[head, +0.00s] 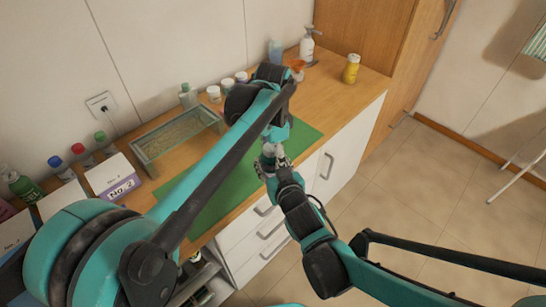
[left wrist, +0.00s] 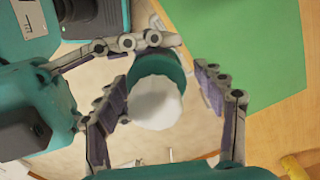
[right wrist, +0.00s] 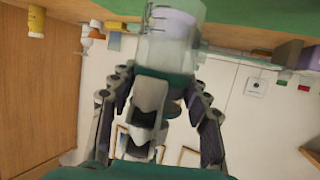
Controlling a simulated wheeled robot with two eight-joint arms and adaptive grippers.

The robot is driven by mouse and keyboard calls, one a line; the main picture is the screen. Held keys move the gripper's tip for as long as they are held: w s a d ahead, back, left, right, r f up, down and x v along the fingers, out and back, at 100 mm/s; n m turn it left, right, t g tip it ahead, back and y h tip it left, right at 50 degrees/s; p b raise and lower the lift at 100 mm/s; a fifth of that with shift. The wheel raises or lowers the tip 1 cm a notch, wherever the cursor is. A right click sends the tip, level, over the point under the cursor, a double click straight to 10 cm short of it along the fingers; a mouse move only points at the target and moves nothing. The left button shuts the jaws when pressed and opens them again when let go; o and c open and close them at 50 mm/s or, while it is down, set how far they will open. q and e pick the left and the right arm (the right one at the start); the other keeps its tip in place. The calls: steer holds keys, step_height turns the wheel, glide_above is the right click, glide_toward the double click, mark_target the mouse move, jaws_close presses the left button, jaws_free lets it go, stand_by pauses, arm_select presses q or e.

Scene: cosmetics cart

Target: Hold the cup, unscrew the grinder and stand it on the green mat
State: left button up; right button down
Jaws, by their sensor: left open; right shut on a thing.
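A clear cup with scale marks (right wrist: 170,48) shows in the right wrist view, with a teal band at its lower picture edge. My right gripper (head: 272,165) is shut on the cup. In the left wrist view a white rounded piece with a teal collar, seemingly the grinder (left wrist: 157,104), lies between the fingers of my left gripper (left wrist: 165,100). The left gripper is open around it; I cannot tell whether a finger touches. The green mat (head: 305,135) lies on the counter below, partly hidden by my left arm; it also shows in the left wrist view (left wrist: 255,45).
A glass-walled tray (head: 158,147) stands behind the mat, to the left. A white box marked No 2 (head: 113,178) and several capped bottles stand left of it. A yellow jar (head: 351,69) and a spray bottle (head: 307,46) stand at the right end. The mat's right part is clear.

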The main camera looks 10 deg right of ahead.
mark_target(271, 147)
arm_select(q)
steer(key=shift+r, duration=2.4)
steer(key=shift+c, duration=0.4)
steer(key=r, duration=0.3)
steer(key=shift+s+a+r, duration=0.1)
steer(key=shift+s+a, duration=0.05)
steer(key=shift+a, duration=0.15)
steer(key=shift+f, duration=3.9)
steer(key=c, duration=1.2)
steer(key=shift+n, duration=1.4)
steer(key=o, duration=1.3)
steer(key=shift+c, duration=0.2)
